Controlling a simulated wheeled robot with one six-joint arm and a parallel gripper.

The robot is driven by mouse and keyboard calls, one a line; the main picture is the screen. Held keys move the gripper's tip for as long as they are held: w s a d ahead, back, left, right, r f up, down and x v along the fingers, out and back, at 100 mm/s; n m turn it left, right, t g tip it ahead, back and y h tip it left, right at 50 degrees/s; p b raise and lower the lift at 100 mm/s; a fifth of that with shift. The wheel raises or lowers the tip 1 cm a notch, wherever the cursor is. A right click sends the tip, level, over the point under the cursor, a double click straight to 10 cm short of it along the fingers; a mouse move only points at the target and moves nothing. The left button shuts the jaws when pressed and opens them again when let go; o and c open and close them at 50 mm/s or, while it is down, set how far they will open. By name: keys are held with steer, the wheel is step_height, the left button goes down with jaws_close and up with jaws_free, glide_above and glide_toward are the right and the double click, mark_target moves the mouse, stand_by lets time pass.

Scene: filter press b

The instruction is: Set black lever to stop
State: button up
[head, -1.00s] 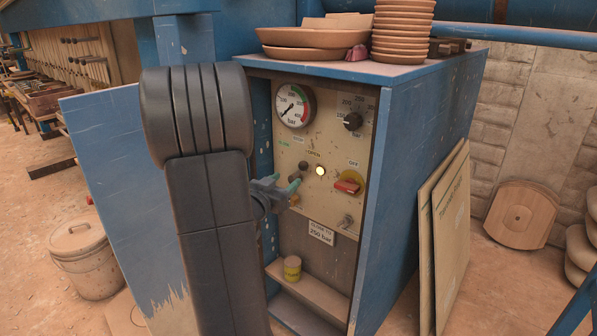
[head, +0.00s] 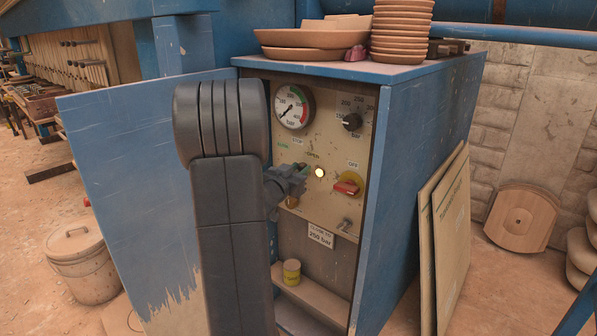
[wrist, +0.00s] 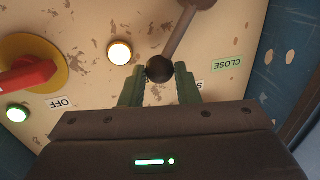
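The black lever (wrist: 179,32) has a dark rod and a round black knob. In the wrist view, which sees the panel upside down, its rod slants from the top edge down and left to the knob. My gripper (wrist: 160,72) has its two green fingers on either side of the knob, apparently closed on it with no clear gap. The green CLOSE label (wrist: 229,63) is to the right; another label, starting with S, is mostly hidden behind a finger. In the head view my gripper (head: 302,178) is at the panel, and the arm and fingers hide much of the lever.
A lit lamp (wrist: 119,52) and a red rotary switch (head: 347,187) on a yellow disc are close beside the gripper. A gauge (head: 293,107) and a black dial (head: 351,122) sit above. The open blue door (head: 125,190) stands left of the arm.

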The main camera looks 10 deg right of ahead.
jaws_close()
steer(key=shift+r+p, duration=0.15)
steer(key=shift+p, duration=0.15)
steer(key=w+a+n+p, duration=0.1)
steer(key=n+p, duration=0.1)
steer(key=p, duration=0.3)
steer(key=w+a+r+n+g+p, duration=0.1)
steer(key=n+p, duration=0.1)
steer(key=p, duration=0.4)
steer(key=w+a+n+p, duration=0.1)
steer(key=w+n+p, duration=0.1)
steer(key=p, duration=0.4)
steer(key=shift+r, duration=0.3)
steer(key=shift+a, duration=0.1)
steer(key=o, duration=0.6)
jaws_free()
